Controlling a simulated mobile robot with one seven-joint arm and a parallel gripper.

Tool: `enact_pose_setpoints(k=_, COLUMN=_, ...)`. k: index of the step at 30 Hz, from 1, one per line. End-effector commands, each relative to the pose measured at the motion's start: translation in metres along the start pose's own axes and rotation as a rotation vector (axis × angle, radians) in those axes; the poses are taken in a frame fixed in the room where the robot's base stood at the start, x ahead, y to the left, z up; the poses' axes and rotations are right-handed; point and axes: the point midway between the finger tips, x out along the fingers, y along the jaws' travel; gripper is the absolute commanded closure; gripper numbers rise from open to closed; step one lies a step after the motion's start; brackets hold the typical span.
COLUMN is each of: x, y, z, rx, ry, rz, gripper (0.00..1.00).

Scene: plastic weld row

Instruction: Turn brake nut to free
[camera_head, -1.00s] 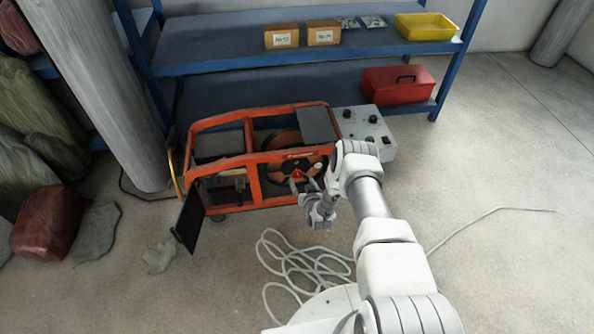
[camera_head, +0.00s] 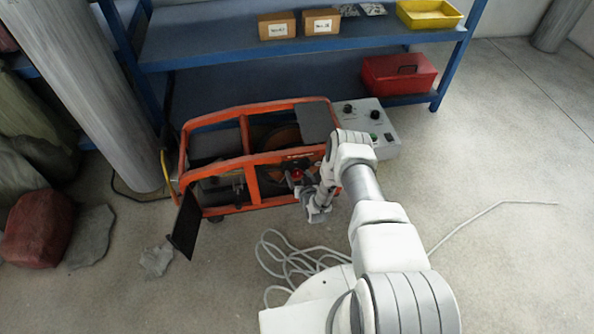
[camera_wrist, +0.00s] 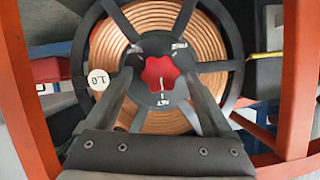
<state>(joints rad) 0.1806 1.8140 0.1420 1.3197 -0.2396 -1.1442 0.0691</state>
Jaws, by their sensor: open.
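The brake nut (camera_wrist: 161,74) is a red lobed knob at the centre of a dark spoked hub, seen in the wrist view. A white mark and small lettering, partly unreadable, show on the hub just below it. In the head view the red nut (camera_head: 297,173) shows small inside the orange frame. My gripper (camera_wrist: 160,62) is open, its two fingers on the left and right of the nut with gaps visible. I cannot tell whether the fingertips are level with the nut. Behind the spokes is a coil of copper-coloured wire (camera_wrist: 108,42).
The orange frame (camera_head: 250,160) surrounds the spool, with bars close on both sides in the wrist view (camera_wrist: 298,80). A grey control box (camera_head: 368,118) stands to its right. A dark panel (camera_head: 187,222) sticks out at its left front. Cable (camera_head: 285,262) lies on the floor.

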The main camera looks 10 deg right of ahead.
Motion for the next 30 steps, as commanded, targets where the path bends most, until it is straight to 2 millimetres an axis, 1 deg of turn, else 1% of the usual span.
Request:
enact_pose_setpoints(k=13, x=-0.0010, y=0.0003, z=0.0021, rx=0.000, ry=0.000, rz=0.000, gripper=0.14)
enact_pose_setpoints(k=14, x=-0.0010, y=0.0003, z=0.0020, rx=0.000, ry=0.000, rz=0.000, gripper=0.16)
enact_pose_setpoints(k=18, x=-0.0010, y=0.0003, z=0.0020, rx=0.000, ry=0.000, rz=0.000, gripper=0.41)
enact_pose_setpoints(k=20, x=-0.0010, y=0.0002, z=0.0019, rx=0.000, ry=0.000, rz=0.000, gripper=0.52)
enact_pose_setpoints(k=21, x=-0.0010, y=0.0002, z=0.0019, rx=0.000, ry=0.000, rz=0.000, gripper=0.59)
enact_pose_setpoints(k=26, x=-0.0009, y=0.0003, z=0.0018, rx=0.000, ry=0.000, rz=0.000, gripper=0.88)
enact_pose_setpoints(k=27, x=-0.0009, y=0.0003, z=0.0018, rx=0.000, ry=0.000, rz=0.000, gripper=0.95)
enact_pose_setpoints(k=28, x=-0.0009, y=0.0003, z=0.0018, rx=0.000, ry=0.000, rz=0.000, gripper=0.99)
enact_pose_setpoints(k=30, x=-0.0008, y=0.0002, z=0.0017, rx=-0.001, ry=0.000, rz=0.000, gripper=0.99)
